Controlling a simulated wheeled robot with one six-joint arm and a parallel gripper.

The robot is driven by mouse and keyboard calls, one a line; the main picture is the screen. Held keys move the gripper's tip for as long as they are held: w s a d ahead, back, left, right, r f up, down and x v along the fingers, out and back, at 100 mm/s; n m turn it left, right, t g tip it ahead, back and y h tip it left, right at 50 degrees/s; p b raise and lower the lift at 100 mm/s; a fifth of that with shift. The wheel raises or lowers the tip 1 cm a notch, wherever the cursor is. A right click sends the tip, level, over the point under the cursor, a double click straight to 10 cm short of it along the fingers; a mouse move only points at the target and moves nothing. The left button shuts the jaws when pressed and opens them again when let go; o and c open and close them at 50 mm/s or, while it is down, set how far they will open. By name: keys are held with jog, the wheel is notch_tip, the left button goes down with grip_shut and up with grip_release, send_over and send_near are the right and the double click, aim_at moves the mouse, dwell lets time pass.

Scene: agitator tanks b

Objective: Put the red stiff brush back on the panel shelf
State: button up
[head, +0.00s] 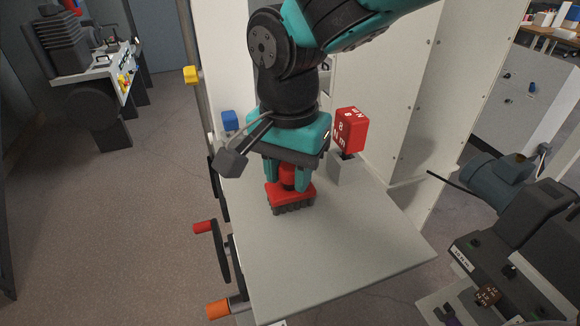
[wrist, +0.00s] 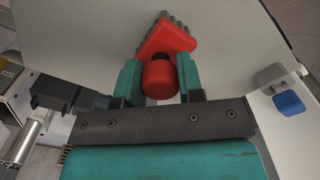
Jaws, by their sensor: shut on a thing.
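The red stiff brush (head: 290,195) has a red block, a round red handle and dark bristles pointing down. My gripper (head: 287,178) is shut on its handle, one teal finger on each side. In the wrist view the brush (wrist: 168,45) shows beyond the fingers, its handle end between them. The pale grey panel shelf (head: 335,245) lies directly under the brush. The bristles are at or just above the shelf's surface; I cannot tell whether they touch it.
A red block marked "8 N m" (head: 350,130) stands on a grey holder at the shelf's back. A blue knob (head: 229,120) is at the back left. Red (head: 203,228) and orange (head: 218,309) handles stick out at the left. Dark machinery (head: 515,240) stands right. The shelf's front is clear.

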aim_at(289, 166)
jog(key=o, duration=0.4)
jog(key=shift+f, duration=0.15)
jog(key=o, duration=0.4)
notch_tip(289, 166, up, 12)
jog(key=b, duration=0.2)
jog(key=s+d+f+n+y, duration=0.1)
jog(key=s+d+f+n, duration=0.2)
jog(key=d+n, duration=0.1)
jog(key=s+d+f+n+y, duration=0.1)
jog(key=s+d+f+n, duration=0.2)
jog(key=s+d+n, duration=0.1)
jog(key=s+d+f+n+y, duration=0.2)
jog(key=s+d+f+n, duration=0.1)
jog(key=s+d+n, duration=0.1)
jog(key=shift+d+f, duration=0.25)
jog(key=shift+d, duration=0.05)
jog(key=shift+s+f+n, duration=0.25)
jog(key=shift+s+n, duration=0.1)
jog(key=shift+n, duration=0.15)
